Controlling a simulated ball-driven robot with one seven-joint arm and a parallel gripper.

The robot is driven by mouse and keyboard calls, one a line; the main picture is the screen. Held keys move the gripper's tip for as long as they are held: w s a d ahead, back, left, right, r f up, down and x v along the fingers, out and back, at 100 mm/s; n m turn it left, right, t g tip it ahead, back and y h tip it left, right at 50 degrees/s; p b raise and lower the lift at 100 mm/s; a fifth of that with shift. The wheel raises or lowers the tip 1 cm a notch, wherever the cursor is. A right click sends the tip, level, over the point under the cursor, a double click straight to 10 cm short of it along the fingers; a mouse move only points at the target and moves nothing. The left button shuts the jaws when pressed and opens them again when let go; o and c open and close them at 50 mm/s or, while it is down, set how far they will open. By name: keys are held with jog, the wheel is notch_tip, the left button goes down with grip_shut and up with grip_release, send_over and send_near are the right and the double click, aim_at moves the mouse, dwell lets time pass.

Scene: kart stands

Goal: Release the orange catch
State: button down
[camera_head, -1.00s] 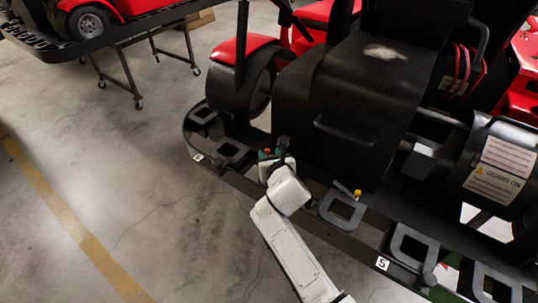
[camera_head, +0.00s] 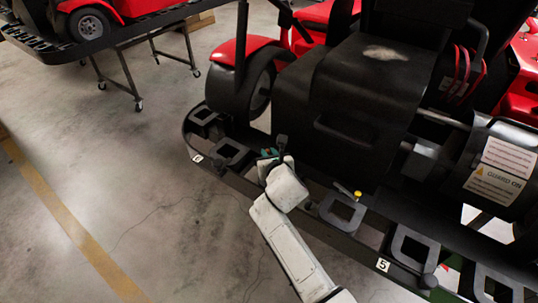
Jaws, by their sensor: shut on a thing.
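My gripper (camera_head: 275,154) is at the near rail of the kart stand, just left of the black seat's lower front edge. It is shut on the orange catch, which is largely hidden behind the fingers and wrist from this view. A small teal part (camera_head: 267,153) shows beside the fingers, and I cannot tell what it belongs to. My white wrist covers the rail just below this spot.
The black stand rail (camera_head: 232,181) carries several grey square brackets, one (camera_head: 342,211) with a yellow knob (camera_head: 357,194) beside it. The black seat (camera_head: 345,100) stands close behind my gripper. Clear concrete floor (camera_head: 130,210) lies to the left.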

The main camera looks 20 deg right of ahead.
jog(key=shift+w+m+g+h+b, duration=0.35)
jog(key=shift+m+h+b, duration=0.75)
jog(key=shift+b, duration=0.45)
jog(key=c, duration=1.1)
grip_release()
jog(key=shift+w, duration=0.1)
jog(key=p+v, duration=0.1)
jog(key=v, duration=1)
jog(key=shift+f, duration=0.15)
